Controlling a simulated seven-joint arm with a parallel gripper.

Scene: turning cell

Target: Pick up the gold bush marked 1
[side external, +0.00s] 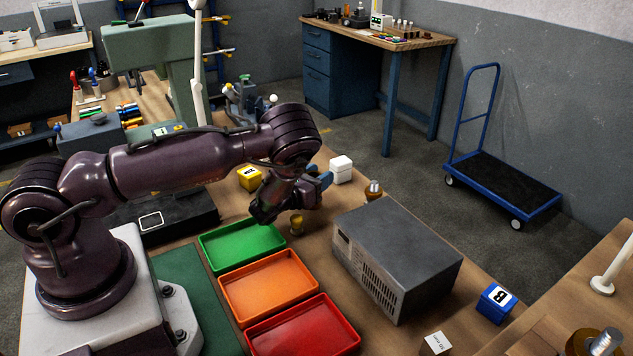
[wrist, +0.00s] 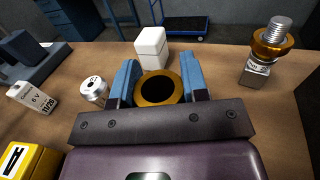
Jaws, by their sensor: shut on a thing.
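My gripper (wrist: 158,80) is shut on a gold bush (wrist: 158,89), a ring with a dark bore, one blue finger on each side. No number can be read on it. In the side external view my gripper (side external: 318,182) is above the bench, beyond the green tray, and the held bush cannot be made out between the fingers. A small gold piece (side external: 296,225) shows below my gripper, beside the green tray; I cannot tell what it is.
Green (side external: 243,247), orange (side external: 268,286) and red (side external: 303,329) trays lie in a row. A grey metal case (side external: 398,250) stands to their right. A white block (wrist: 152,46) is just past my fingertips. A threaded stud with a gold nut (wrist: 270,43) stands to the right.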

